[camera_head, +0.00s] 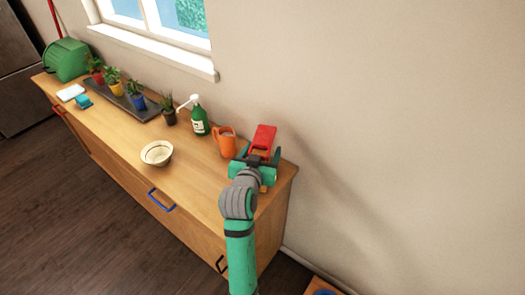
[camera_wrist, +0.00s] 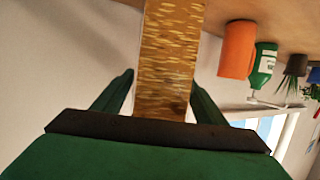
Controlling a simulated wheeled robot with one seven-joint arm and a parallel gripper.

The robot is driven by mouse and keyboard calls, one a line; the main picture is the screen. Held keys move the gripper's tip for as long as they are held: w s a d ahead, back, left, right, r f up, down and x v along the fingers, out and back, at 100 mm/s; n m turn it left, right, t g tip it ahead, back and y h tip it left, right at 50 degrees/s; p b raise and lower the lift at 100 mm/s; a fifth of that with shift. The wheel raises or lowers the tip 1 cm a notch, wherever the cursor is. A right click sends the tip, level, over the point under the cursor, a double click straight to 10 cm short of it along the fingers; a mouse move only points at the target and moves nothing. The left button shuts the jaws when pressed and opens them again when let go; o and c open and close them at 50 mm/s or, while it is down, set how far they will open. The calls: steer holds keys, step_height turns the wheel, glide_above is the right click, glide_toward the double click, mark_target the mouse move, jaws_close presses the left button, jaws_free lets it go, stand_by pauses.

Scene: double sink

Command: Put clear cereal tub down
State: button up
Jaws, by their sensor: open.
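The cereal tub shows in the head view as a red lid (camera_head: 264,136) near the counter's right end; my gripper and arm hide most of its body. In the wrist view, which is upside down, the clear tub (camera_wrist: 168,45) is full of golden cereal and sits between my two fingers. My gripper (camera_head: 257,162) is open around the tub, with a finger on each side; it also shows in the wrist view (camera_wrist: 161,78). The tub looks upright on the counter, but its base is out of sight.
The wooden counter (camera_head: 195,160) bears an orange mug (camera_head: 227,145) just left of the tub, a green pump bottle (camera_head: 200,122), a potted plant (camera_head: 169,112) and a bowl (camera_head: 157,153). A wall rises behind. The counter's front middle is clear. Its right edge is close to the tub.

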steer(key=v, duration=1.2)
steer(key=shift+a+r, duration=0.1)
